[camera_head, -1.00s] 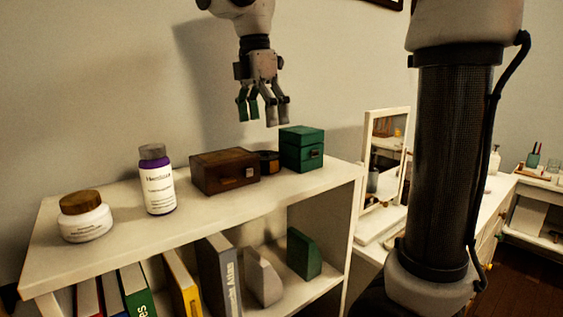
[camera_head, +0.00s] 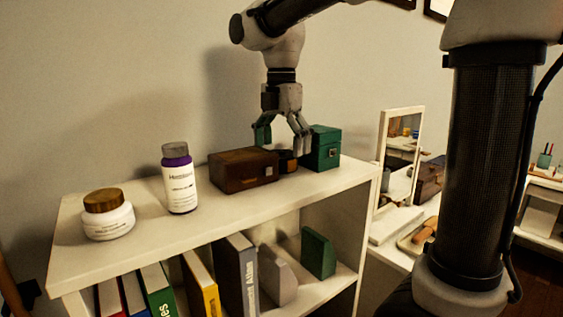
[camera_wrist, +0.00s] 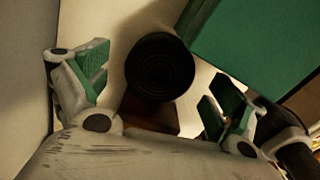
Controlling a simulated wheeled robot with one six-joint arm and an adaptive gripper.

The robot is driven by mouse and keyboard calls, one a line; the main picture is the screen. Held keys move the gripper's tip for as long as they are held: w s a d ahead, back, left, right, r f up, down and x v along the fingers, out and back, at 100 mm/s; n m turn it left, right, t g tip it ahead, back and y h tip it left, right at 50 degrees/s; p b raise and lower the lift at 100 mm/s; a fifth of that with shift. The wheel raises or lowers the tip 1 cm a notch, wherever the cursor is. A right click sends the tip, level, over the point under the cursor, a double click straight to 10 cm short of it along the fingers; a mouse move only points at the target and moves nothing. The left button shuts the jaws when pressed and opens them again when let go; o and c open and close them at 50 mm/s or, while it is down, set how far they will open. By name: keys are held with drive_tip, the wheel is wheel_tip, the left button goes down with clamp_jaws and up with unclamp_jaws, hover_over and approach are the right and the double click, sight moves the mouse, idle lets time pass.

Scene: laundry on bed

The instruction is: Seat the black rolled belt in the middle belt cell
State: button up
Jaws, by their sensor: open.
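The black rolled belt (camera_head: 288,161) sits on top of the white shelf unit, in the gap between a brown wooden box and a green box. In the wrist view the belt (camera_wrist: 160,66) is a dark spiral disc seen from above. My gripper (camera_head: 282,143) is just above the belt, pointing down. In the wrist view my gripper (camera_wrist: 158,95) has its fingers spread wide, one on either side of the belt, with clear gaps to it. No belt cell can be made out in these views.
The brown box (camera_head: 243,170) and the green box (camera_head: 323,148) stand close on either side of the belt. A purple-labelled bottle (camera_head: 179,182) and a wooden-lidded jar (camera_head: 107,216) stand further left on the shelf top (camera_head: 225,217). A mirror (camera_head: 400,155) stands on the right.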

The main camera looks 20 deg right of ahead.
drive_tip(key=shift+f, duration=0.9)
drive_tip(key=c, duration=1.3)
drive_tip(key=shift+o, duration=0.2)
drive_tip(key=shift+r, duration=0.15)
